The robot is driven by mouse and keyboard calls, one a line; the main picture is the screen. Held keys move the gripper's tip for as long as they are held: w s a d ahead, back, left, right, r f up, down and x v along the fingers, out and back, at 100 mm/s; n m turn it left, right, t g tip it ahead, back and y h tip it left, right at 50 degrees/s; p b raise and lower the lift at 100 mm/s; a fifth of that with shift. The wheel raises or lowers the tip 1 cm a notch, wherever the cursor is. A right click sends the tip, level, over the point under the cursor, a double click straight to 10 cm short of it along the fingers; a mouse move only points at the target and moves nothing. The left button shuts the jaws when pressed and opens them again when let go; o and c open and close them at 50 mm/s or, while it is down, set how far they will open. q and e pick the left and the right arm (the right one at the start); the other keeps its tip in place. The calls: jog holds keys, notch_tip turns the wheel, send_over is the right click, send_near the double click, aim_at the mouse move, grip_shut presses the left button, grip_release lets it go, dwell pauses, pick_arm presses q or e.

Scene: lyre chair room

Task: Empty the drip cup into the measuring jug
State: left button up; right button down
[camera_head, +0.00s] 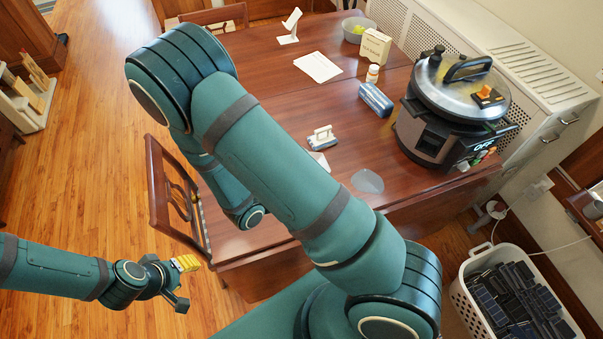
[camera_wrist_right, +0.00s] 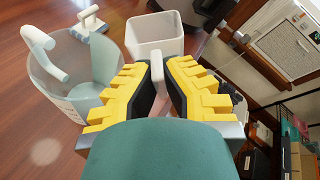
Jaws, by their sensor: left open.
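A clear measuring jug (camera_wrist_right: 75,85) with a white handle stands on the table at the left of the right wrist view. A white, square, open-topped cup (camera_wrist_right: 155,38), which looks like the drip cup, is just beyond my right fingertips, beside the jug. My right gripper (camera_wrist_right: 162,85) has its jaws close together on a narrow white tab that seems to belong to the cup. The cup's inside is not clear. In the head view my right arm hides that gripper. My left gripper (camera_head: 184,282) is open and empty, low beside the table.
The pressure cooker (camera_head: 453,105) stands at the table's right end. A white-handled brush (camera_head: 322,138), a blue packet (camera_head: 376,99), a small bottle (camera_head: 373,73) and a box (camera_head: 375,47) are on the table. A chair (camera_head: 180,200) and a basket (camera_head: 467,300) stand beside it.

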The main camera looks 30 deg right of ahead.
jog(key=shift+s+d+f+m+t+y+b, duration=0.15)
jog(key=shift+s+f+m+t+y+b, duration=0.15)
jog(key=shift+s+f+m+b, duration=0.15)
pick_arm(q)
jog(key=shift+f, duration=0.85)
pick_arm(e)
jog(key=shift+r, duration=0.2)
jog(key=d, duration=0.1)
jog(key=s+d+m+t, duration=0.1)
jog(key=d+m, duration=0.1)
jog(key=shift+s+d+f+m+t+y, duration=0.1)
jog(key=shift+s+f+m+t+y, duration=0.15)
jog(key=shift+s+t+y, duration=0.05)
jog(key=shift+d+f, duration=0.1)
jog(key=shift+f, duration=0.05)
pick_arm(q)
jog(key=shift+f, duration=0.1)
